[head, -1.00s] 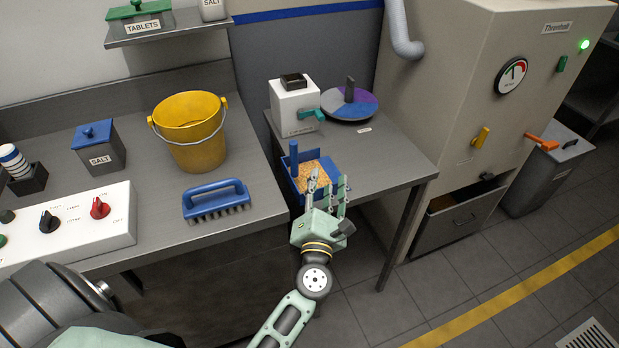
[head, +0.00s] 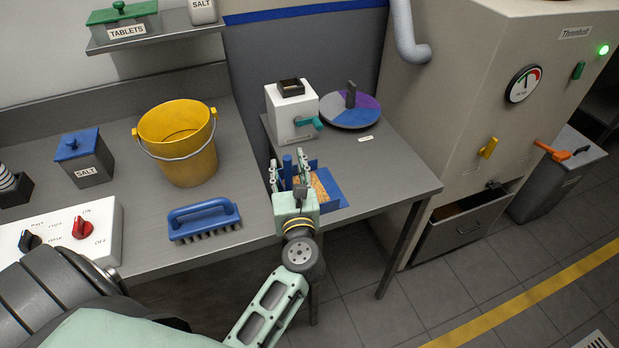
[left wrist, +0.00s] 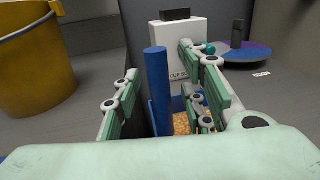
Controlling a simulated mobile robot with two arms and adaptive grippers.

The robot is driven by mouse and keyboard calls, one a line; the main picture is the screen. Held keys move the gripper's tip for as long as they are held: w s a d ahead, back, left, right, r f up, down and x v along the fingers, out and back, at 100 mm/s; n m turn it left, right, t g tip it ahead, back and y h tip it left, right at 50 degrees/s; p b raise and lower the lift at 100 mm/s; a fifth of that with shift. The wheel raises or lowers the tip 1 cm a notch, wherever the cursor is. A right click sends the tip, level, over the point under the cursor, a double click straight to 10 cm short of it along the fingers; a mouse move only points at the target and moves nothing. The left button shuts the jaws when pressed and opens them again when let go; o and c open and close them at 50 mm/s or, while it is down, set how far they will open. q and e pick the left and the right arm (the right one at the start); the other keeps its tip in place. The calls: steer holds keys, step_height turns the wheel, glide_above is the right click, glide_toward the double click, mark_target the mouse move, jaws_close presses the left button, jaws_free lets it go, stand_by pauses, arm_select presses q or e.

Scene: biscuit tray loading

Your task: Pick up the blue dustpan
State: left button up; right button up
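The blue dustpan (head: 333,186) is at the front left of the far metal table, with tan crumbs in it. Its upright blue handle (head: 287,168) stands at its left side. My left gripper (head: 288,174) is open, with a finger to each side of the handle. In the left wrist view the handle (left wrist: 157,85) stands between the spread fingers, and I see a gap on both sides. The gripper hides part of the pan. My right gripper is not in view.
A white box (head: 291,112) with a teal lever and a purple-and-grey disc (head: 350,106) stand behind the dustpan. On the left counter are a blue brush (head: 203,219) and a yellow bucket (head: 178,142). A cream machine (head: 470,110) stands right.

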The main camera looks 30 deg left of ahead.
arm_select(q)
steer(key=shift+w+a+f, duration=0.15)
steer(key=shift+w+f, duration=0.15)
steer(key=shift+w, duration=0.2)
steer(key=shift+s+r, duration=0.4)
steer(key=shift+s, duration=0.25)
steer(key=shift+c, duration=1.4)
steer(key=shift+w, duration=0.1)
steer(key=c, duration=0.4)
steer(key=shift+w+f, duration=0.15)
steer(key=shift+c, duration=0.8)
jaws_close()
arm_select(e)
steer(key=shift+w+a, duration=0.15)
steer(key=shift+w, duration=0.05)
